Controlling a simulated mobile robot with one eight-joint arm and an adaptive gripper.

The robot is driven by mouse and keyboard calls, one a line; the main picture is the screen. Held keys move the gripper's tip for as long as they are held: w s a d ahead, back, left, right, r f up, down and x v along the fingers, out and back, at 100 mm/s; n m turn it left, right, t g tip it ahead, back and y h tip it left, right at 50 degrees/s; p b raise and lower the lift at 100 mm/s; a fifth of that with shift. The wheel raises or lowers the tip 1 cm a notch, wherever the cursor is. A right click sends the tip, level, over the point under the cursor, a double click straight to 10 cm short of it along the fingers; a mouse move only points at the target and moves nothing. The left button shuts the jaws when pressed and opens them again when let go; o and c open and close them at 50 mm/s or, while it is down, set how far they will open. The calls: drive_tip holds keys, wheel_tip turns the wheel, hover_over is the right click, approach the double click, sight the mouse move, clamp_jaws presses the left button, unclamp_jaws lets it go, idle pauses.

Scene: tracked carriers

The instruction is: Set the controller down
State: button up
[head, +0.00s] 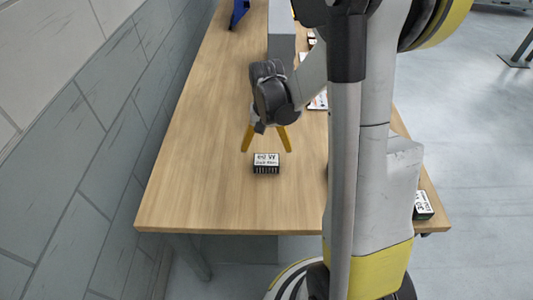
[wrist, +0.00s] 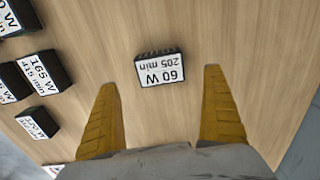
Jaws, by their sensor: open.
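A small black block with a white label reading "60 W 205 min" (head: 266,163) lies on the wooden table in the head view. It also shows in the wrist view (wrist: 161,68), beyond the fingertips and roughly centred between them. My gripper (head: 266,151) has its two yellow fingers spread wide and empty. In the wrist view the gripper (wrist: 160,78) shows a clear gap on both sides of the block, with neither finger touching it. I cannot tell which object is the controller.
Several similar labelled black blocks, one marked "165 W 415 min" (wrist: 43,73), sit at the left in the wrist view. A green-and-black block (head: 423,205) is near the table's right corner. A grey box (head: 281,40) stands farther back. The table (head: 195,190) is bare left of the block.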

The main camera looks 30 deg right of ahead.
sight(266, 160)
drive_tip(key=s+a+r+n+t, duration=0.3)
drive_tip(key=s+a+r, duration=0.2)
drive_tip(key=r, duration=0.4)
drive_tip(key=s+a+r+n+t+p, duration=0.1)
drive_tip(key=s+a+r+n+t, duration=0.2)
drive_tip(key=s+a+r, duration=0.3)
wheel_tip(266, 160, up, 3)
drive_tip(key=shift+a+r+n+t, duration=0.1)
drive_tip(key=shift+a+n+t, duration=0.4)
drive_tip(key=shift+a, duration=0.7)
